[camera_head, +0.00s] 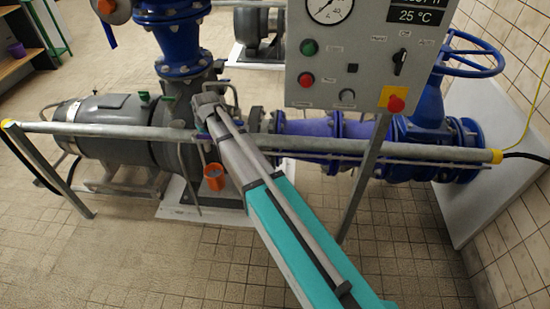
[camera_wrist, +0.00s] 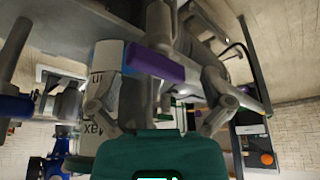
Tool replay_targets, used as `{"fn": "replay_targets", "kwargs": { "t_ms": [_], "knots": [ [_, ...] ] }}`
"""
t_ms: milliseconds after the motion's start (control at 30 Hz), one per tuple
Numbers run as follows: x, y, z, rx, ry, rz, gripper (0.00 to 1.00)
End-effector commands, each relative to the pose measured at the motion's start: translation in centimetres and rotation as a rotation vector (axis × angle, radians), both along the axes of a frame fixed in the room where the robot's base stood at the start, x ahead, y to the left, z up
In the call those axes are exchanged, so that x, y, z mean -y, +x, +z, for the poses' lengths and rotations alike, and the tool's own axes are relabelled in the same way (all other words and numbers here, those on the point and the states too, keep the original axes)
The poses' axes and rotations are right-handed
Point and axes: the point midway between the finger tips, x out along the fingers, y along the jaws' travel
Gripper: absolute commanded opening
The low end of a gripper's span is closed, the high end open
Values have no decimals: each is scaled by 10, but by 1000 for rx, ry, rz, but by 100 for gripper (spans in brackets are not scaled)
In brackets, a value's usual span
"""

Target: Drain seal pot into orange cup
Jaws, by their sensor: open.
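The orange cup (camera_head: 214,178) hangs or stands below the grey pipe rail, just left of my arm, in the head view. A pale cylinder (camera_wrist: 108,92) with dark lettering, which looks like the seal pot, shows upside down in the wrist view. A purple bar-shaped handle (camera_wrist: 155,64) lies across the space ahead of my fingers. My gripper (camera_wrist: 160,82) is open, its two fingers spread to either side below the handle, with nothing seen held. In the head view the fingers are hidden by the end of my arm near the pump. The cup is not clearly seen in the wrist view.
A galvanised rail (camera_head: 100,128) crosses in front of the grey motor (camera_head: 105,118) and the blue pipework (camera_head: 320,135). A control panel (camera_head: 350,60) with gauge and buttons stands right of my arm. Tiled floor at the front left (camera_head: 120,250) is clear.

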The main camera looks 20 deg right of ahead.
Motion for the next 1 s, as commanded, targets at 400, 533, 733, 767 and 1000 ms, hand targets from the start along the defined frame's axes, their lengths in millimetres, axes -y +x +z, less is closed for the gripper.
{"fn": "replay_targets", "kwargs": {
  "t_ms": [400, 533, 733, 767, 1000],
  "knots": [
    [5, -7, 22, -1, -1, 118, 100],
    [7, -11, 33, -1, 0, 117, 100],
    [11, -17, 50, -1, 0, 117, 100],
    [11, -17, 52, -1, 0, 117, 100],
    [16, -24, 72, -1, 0, 117, 100]
  ]
}}
